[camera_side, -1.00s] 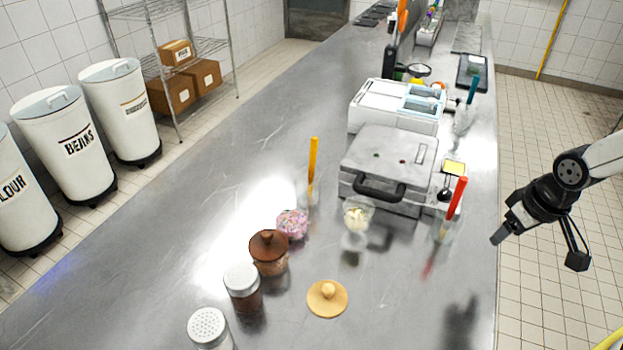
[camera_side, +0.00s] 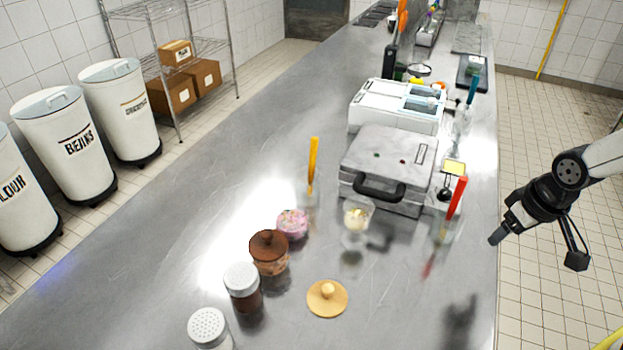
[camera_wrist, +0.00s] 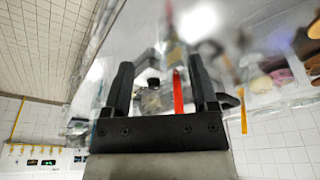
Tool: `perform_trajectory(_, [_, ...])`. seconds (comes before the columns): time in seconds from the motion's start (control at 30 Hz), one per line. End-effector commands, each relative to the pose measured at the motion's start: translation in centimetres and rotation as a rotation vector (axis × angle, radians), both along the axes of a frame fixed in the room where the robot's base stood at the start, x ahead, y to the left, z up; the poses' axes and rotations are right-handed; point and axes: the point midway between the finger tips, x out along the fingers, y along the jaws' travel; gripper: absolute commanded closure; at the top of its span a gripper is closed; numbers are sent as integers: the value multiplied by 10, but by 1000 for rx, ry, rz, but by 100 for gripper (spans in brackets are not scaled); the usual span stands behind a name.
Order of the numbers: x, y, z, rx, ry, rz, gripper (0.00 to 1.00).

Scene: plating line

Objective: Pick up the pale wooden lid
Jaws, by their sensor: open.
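The pale wooden lid (camera_side: 327,298) lies flat on the steel counter near the front, with its round knob upward. It is a light tan disc. My gripper (camera_side: 499,236) is off to the right of the lid, past the counter's right edge and well apart from it. In the wrist view my gripper (camera_wrist: 160,85) shows two black fingers spread apart with nothing held between them.
Behind are a glass cup (camera_side: 357,218), a red-handled utensil (camera_side: 457,198) in a container and a waffle iron (camera_side: 388,165). The counter (camera_side: 400,300) right of the lid is clear.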

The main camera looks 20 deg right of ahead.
Motion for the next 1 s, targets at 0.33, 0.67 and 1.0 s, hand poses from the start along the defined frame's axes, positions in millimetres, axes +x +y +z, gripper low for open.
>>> perform_trajectory(0.33, [29,48,-3,19,-10,239,25])
perform_trajectory(0.67, [62,157,-12,56,-55,698,25])
perform_trajectory(1.0, [63,263,-26,89,-123,1091,25])
